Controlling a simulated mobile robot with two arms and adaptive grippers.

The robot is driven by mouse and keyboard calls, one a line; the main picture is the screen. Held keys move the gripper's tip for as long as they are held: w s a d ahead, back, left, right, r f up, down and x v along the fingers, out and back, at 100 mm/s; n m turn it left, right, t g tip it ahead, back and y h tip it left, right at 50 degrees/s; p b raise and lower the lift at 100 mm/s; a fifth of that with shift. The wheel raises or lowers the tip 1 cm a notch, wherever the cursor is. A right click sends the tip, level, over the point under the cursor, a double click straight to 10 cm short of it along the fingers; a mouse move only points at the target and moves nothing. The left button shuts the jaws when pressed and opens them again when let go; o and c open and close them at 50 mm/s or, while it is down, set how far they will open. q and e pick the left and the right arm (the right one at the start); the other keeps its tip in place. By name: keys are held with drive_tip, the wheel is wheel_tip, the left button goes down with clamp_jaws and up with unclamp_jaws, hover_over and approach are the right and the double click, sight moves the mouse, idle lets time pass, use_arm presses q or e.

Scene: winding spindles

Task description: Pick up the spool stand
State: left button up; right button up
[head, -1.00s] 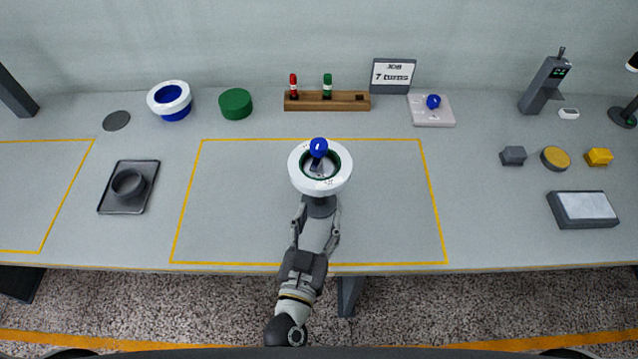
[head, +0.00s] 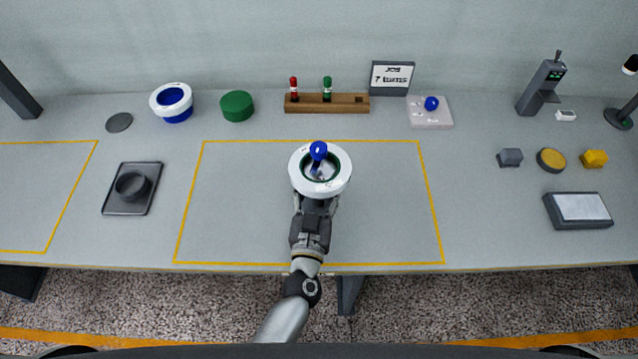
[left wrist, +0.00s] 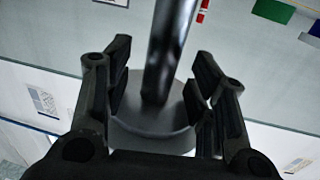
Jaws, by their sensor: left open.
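The spool stand stands upright inside the yellow-outlined area in the middle of the table. From above in the head view I see its white ring-shaped top (head: 335,182) with a dark green inner edge and a blue knob (head: 318,150). In the left wrist view its grey metal post (left wrist: 170,45) rises from a round grey base (left wrist: 150,135). My left gripper (head: 315,205) is at the near side, partly hidden beneath the white ring. In the wrist view the open fingers (left wrist: 160,95) lie on either side of the post, with gaps visible. My right gripper is not seen.
Behind stand a wooden rack (head: 345,104) with red and green pieces, a sign (head: 391,77), a green disc (head: 237,106) and a white-and-blue ring (head: 171,98). A dark tray (head: 145,205) is left. Table around the stand is clear.

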use_arm(q)
drive_tip(key=shift+w+d, duration=0.15)
drive_tip(key=shift+w, duration=1.05)
clamp_jaws()
drive_tip(key=shift+r, duration=0.1)
